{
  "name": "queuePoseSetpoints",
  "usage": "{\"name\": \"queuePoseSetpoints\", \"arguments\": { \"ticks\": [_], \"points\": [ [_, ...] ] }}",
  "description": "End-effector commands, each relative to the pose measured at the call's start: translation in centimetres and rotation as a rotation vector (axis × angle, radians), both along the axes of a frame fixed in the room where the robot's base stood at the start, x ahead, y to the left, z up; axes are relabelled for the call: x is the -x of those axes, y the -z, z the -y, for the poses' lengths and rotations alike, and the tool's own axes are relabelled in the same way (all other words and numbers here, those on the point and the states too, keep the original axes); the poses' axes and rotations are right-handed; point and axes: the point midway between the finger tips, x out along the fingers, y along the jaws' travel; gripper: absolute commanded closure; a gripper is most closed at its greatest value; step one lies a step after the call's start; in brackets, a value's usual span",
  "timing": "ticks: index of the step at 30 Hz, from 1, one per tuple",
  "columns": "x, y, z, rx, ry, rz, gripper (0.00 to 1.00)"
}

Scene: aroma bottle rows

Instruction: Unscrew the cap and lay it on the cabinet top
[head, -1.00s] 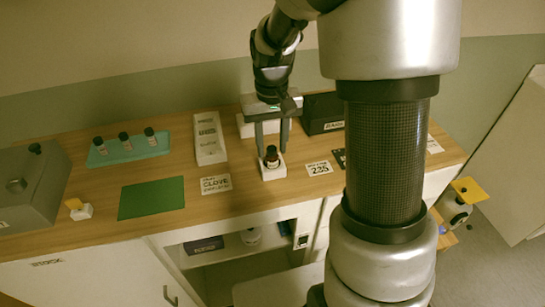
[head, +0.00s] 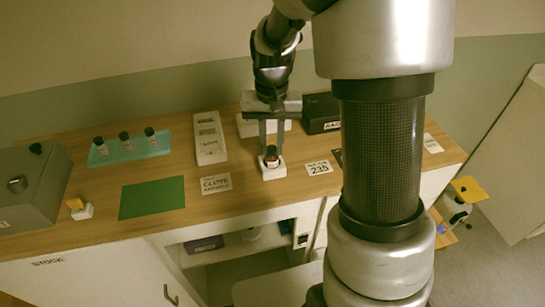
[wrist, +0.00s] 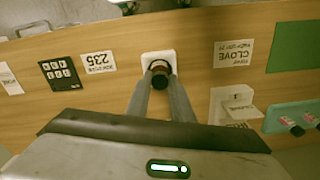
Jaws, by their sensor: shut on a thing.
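A small dark bottle (head: 271,160) with a black cap stands upright in a white holder block (head: 273,172) on the wooden cabinet top (head: 240,190). My gripper (head: 271,147) is above it, pointing down, its fingers at the bottle's cap. In the wrist view the two fingers of my gripper (wrist: 160,80) converge on the dark round cap (wrist: 160,66). The gripper is shut on the cap. The bottle's lower part is largely hidden from the wrist camera by the cap and fingers.
A teal rack (head: 128,149) with several dark-capped bottles stands at the left, with a green mat (head: 152,198) in front. A CLOVE card (head: 215,184) and a 235 card (head: 319,168) flank the holder. A black box (head: 321,112) stands behind. Bare wood lies around the mat.

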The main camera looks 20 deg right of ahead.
Motion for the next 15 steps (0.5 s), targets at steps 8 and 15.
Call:
{"name": "queuePoseSetpoints", "arguments": {
  "ticks": [8, 15],
  "points": [
    [0.00, -0.09, 0.09, 0.000, -0.421, 0.000, 1.00],
    [0.04, -0.26, 0.05, -0.001, -0.893, -0.002, 1.00]
  ]
}}
